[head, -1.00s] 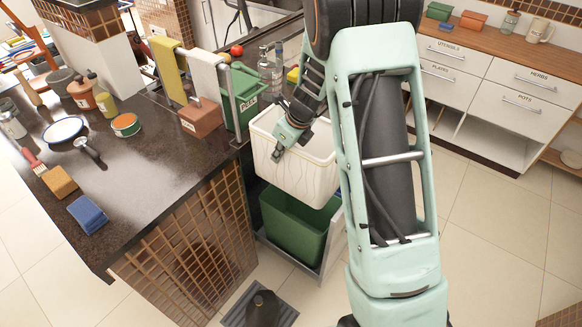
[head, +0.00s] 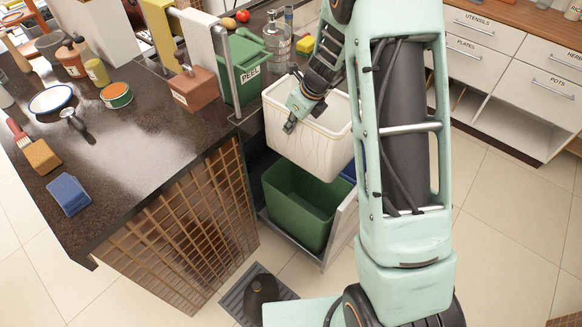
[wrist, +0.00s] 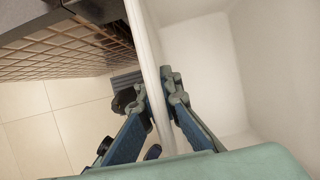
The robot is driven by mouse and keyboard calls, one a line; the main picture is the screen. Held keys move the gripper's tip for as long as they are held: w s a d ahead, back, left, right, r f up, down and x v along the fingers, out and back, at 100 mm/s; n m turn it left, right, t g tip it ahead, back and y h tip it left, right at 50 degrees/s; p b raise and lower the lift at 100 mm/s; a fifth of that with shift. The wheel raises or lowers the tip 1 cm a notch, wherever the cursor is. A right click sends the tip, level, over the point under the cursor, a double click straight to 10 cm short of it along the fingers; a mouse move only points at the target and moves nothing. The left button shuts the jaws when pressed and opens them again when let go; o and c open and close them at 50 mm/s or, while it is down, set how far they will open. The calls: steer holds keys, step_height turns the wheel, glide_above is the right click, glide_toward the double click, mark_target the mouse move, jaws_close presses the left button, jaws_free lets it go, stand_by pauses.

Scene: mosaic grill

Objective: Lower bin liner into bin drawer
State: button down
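The cream bin liner (head: 300,135) is a box-like tub with an open top. It hangs upright above the open bin drawer (head: 338,232) in the head view, over the green bin (head: 300,205) standing in it. My gripper (head: 289,126) is shut on the liner's near wall. In the wrist view, the fingers (wrist: 157,92) straddle that wall, one outside and one inside, and the liner's empty inside (wrist: 215,75) fills the right. The liner hides the back of the drawer and most of a blue bin (head: 349,171).
The dark counter (head: 150,150) with its tiled side (head: 190,230) stands left of the drawer. The green PEEL box (head: 243,70) and a terracotta box (head: 194,89) sit near its edge. A black pedal on a mat (head: 262,290) lies on the floor in front.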

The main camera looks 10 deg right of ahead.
step_height(320, 180, down, 30)
steer(key=b, duration=2.8)
steer(key=shift+r+b, duration=0.25)
steer(key=shift+b, duration=0.1)
steer(key=c, duration=2.1)
jaws_free()
steer(key=shift+r, duration=0.1)
steer(key=v, duration=1.1)
steer(key=shift+d+r, duration=0.1)
steer(key=shift+r, duration=0.3)
steer(key=shift+d, duration=0.1)
